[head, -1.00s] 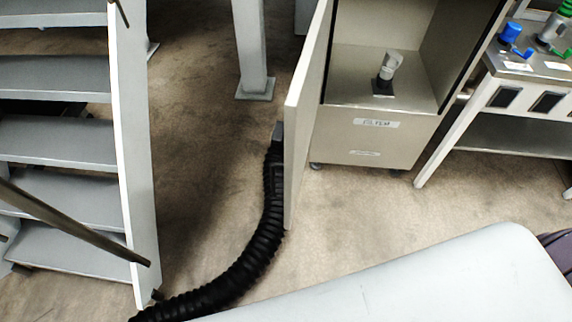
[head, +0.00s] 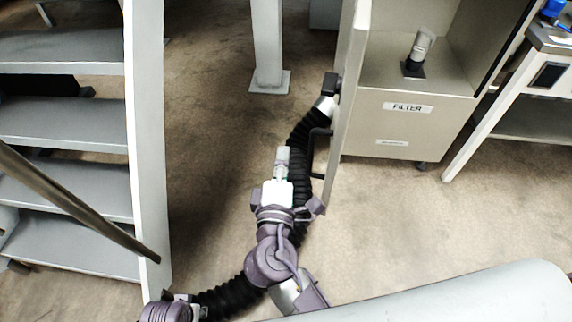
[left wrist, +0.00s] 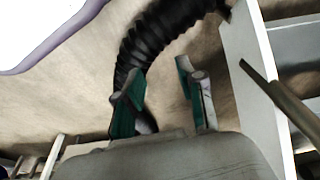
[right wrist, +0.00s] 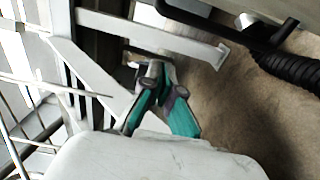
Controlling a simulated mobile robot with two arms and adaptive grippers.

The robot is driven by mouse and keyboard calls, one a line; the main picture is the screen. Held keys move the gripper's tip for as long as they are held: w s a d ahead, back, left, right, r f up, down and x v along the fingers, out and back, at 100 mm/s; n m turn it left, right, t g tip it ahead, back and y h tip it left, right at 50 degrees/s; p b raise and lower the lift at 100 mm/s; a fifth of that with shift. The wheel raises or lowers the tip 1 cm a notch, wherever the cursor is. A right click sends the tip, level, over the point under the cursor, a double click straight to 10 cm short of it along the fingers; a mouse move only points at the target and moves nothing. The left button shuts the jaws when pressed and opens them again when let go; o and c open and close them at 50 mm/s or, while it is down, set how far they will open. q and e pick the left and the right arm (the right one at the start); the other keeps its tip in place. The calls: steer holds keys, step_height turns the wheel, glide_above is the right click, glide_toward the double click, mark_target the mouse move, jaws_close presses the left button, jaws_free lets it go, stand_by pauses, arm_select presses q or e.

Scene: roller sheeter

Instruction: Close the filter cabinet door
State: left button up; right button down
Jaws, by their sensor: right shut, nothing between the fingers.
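The filter cabinet (head: 440,130) stands at the upper right of the head view, with a FILTER label on its lower front. Its door (head: 352,60) stands open and shows nearly edge-on. A dark handle (head: 316,155) is on the door's left side. My right gripper (head: 283,155) is shut and empty, left of the door and apart from it, over the black hose. Its closed green fingers show in the right wrist view (right wrist: 155,75). My left gripper (left wrist: 160,90) is open and empty in the left wrist view; its fingers are out of the head view.
A ribbed black hose (head: 228,298) runs across the floor up to the door. Grey stairs (head: 65,185) with a handrail stand left. A post (head: 268,40) stands behind, a table (head: 490,115) at right. Floor is clear in front of the cabinet.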

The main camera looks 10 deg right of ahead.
arm_select(q)
steer(key=shift+s+a+f+p, duration=0.1)
steer(key=shift+s+f+p, duration=0.1)
steer(key=shift+f, duration=0.4)
steer(key=shift+s+f+p, duration=0.1)
steer(key=shift+s+f, duration=0.05)
steer(key=shift+f, duration=0.45)
arm_select(e)
steer(key=w+d, duration=0.3)
steer(key=d, duration=0.2)
steer(key=shift+w, duration=0.4)
steer(key=shift+f, duration=0.1)
